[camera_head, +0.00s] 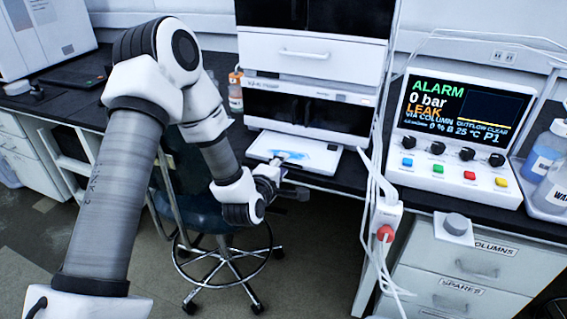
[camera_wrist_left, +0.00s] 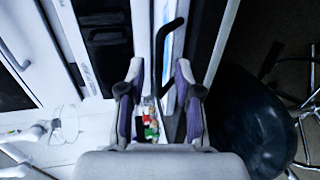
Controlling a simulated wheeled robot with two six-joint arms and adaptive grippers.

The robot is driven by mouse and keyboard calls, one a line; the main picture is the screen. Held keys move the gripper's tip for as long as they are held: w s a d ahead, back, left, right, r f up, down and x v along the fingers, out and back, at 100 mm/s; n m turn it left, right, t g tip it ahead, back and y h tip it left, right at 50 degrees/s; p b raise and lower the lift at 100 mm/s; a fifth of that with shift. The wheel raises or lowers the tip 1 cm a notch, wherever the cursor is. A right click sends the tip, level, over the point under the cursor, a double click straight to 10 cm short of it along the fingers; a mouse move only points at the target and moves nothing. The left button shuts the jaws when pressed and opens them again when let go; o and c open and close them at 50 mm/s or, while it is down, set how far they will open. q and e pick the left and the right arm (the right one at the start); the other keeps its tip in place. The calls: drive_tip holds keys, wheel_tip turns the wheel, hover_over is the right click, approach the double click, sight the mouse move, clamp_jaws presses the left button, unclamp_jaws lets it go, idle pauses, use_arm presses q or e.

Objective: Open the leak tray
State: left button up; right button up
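The leak tray (camera_head: 318,163) is a flat white tray at the bottom of the white instrument stack, sticking out in front of it with a blue patch on top. In the left wrist view, a dark bent handle (camera_wrist_left: 165,55) runs beside a white edge, and its lower end lies in line with the gap between my fingers. My left gripper (camera_head: 280,172) is at the tray's front edge; its fingers (camera_wrist_left: 158,98) stand apart on either side of this gap in the wrist view. Contact with the handle cannot be told. My right gripper is not in view.
The stack (camera_head: 310,105) stands behind the tray. A stool (camera_head: 225,240) is below my left arm. To the right are a control panel (camera_head: 455,185) reading "ALARM" and "LEAK", white tubing (camera_head: 375,180), and drawers (camera_head: 470,265). A small bottle (camera_head: 236,95) stands left of the stack.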

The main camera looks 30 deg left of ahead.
use_arm(q)
drive_tip(key=v, duration=0.5)
drive_tip(key=shift+s, duration=0.2)
